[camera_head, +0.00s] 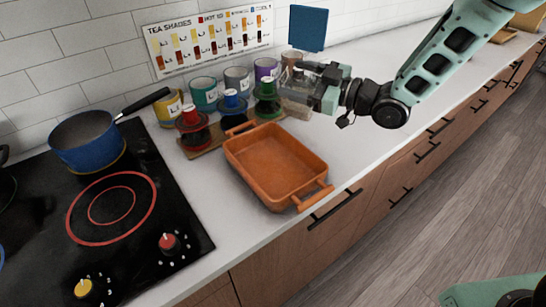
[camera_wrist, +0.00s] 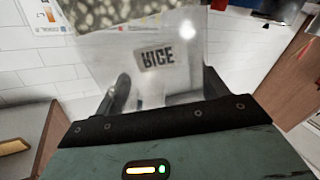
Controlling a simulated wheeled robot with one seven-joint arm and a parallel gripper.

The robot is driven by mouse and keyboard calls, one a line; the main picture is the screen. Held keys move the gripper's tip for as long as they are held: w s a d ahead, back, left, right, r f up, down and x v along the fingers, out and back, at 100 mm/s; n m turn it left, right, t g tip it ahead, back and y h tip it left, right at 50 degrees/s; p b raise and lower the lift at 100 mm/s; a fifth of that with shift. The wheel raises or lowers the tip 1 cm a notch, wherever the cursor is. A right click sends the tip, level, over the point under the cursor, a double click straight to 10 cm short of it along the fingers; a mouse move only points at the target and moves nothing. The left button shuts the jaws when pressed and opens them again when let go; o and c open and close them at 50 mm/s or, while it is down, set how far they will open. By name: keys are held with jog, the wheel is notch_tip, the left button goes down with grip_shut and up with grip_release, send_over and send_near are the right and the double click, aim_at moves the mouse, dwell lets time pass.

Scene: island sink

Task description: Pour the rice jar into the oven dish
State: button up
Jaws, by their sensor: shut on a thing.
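The rice jar (camera_head: 296,103) is clear, with pale grains at its base, and is held above the counter at the back right of the dish. It fills the upper wrist view (camera_wrist: 160,62), where its RICE label shows upside down. My gripper (camera_head: 318,92) is shut on the jar, which looks about upright. The orange oven dish (camera_head: 275,196) is rectangular with two handles. It sits on the counter, looks empty, and lies left of and in front of my gripper. The dish is not clearly seen in the wrist view.
A blue pot (camera_head: 86,140) is on the stove (camera_head: 103,215) at left. The counter (camera_head: 345,128) right of the dish is clear.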

aim_at(292, 103)
jog(key=shift+s+a+f+n+b, duration=0.2)
jog(key=shift+f+n+b, duration=0.2)
jog(key=shift+b, duration=0.15)
jog(key=shift+s+a+f+n+b, duration=0.1)
jog(key=shift+s+f+n+b, duration=0.1)
jog(key=shift+f+n+b, duration=0.3)
jog(key=shift+s+a+f+n+b, duration=0.1)
jog(key=shift+s+a+n+b, duration=0.3)
jog(key=shift+s+n+b, duration=0.4)
notch_tip(292, 103, down, 2)
jog(key=n+b, duration=0.2)
jog(key=shift+a+f+b, duration=0.1)
jog(key=shift+f+b, duration=0.15)
jog(key=shift+b, duration=0.05)
jog(key=shift+n, duration=0.5)
jog(key=shift+s+f+n+b, duration=0.1)
jog(key=shift+f+n+b, duration=0.65)
jog(key=shift+n+b, duration=0.4)
jog(key=shift+s+a+r+n, duration=0.15)
jog(key=shift+s+r+n, duration=0.05)
jog(key=shift+n, duration=0.75)
jog(key=s+n+b, duration=0.1)
jog(key=n+b, duration=0.1)
jog(key=s+a+n+b, duration=0.1)
jog(key=n+b, duration=0.1)
jog(key=shift+a+b, duration=0.15)
jog(key=shift+b, duration=0.25)
